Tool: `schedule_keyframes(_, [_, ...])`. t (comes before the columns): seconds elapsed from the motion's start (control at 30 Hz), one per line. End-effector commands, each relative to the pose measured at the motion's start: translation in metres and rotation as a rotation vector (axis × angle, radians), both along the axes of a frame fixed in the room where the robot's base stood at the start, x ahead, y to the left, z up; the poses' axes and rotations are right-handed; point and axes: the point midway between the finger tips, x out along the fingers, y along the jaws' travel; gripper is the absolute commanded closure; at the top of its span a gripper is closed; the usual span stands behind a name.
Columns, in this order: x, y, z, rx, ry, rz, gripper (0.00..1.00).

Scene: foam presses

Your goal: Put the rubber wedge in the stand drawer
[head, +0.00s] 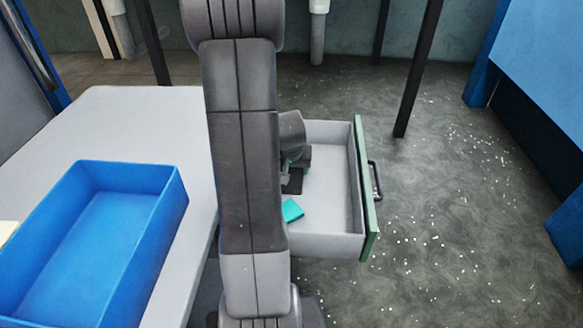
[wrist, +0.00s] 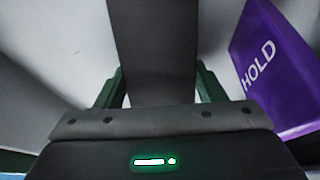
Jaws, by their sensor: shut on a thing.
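The stand drawer (head: 345,247) is pulled out, with pale grey walls and a green front with a dark handle. My gripper (head: 290,172) is inside the drawer's outline, partly hidden behind my arm in the head view. In the wrist view my gripper (wrist: 160,92) has its green fingers either side of a dark grey slab, which looks like the rubber wedge (wrist: 153,45). The wedge also shows as a small dark piece (head: 293,184) below the gripper in the head view. I cannot tell whether it touches the drawer floor.
A teal block (head: 292,211) lies in the drawer near its front-left part. A purple piece marked HOLD (wrist: 275,70) is at the right in the wrist view. A blue bin (head: 130,165) stands on the pale table (head: 150,110) at left. The drawer's right part is clear.

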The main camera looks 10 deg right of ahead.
Motion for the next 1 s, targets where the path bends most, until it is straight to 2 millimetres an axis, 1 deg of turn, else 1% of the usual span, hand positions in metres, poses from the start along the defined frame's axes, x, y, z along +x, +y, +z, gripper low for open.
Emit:
schedule_keyframes(0.03, [0.0, 0.0, -0.002, 0.0, 0.0, 0.0, 0.35])
schedule_keyframes(0.13, [0.0, 0.0, -0.001, 0.0, 0.0, 0.0, 0.15])
schedule_keyframes(0.43, [0.0, 0.0, 0.0, 0.0, 0.0, 0.0, 0.15])
schedule_keyframes(0.57, [0.0, 0.0, 0.006, 0.0, -0.001, 0.0, 0.15])
schedule_keyframes(0.67, [-0.005, 0.002, 0.018, -0.001, -0.003, 0.0, 0.15])
schedule_keyframes(1.0, [-0.027, 0.008, 0.074, 0.0, -0.005, 0.0, 0.15])
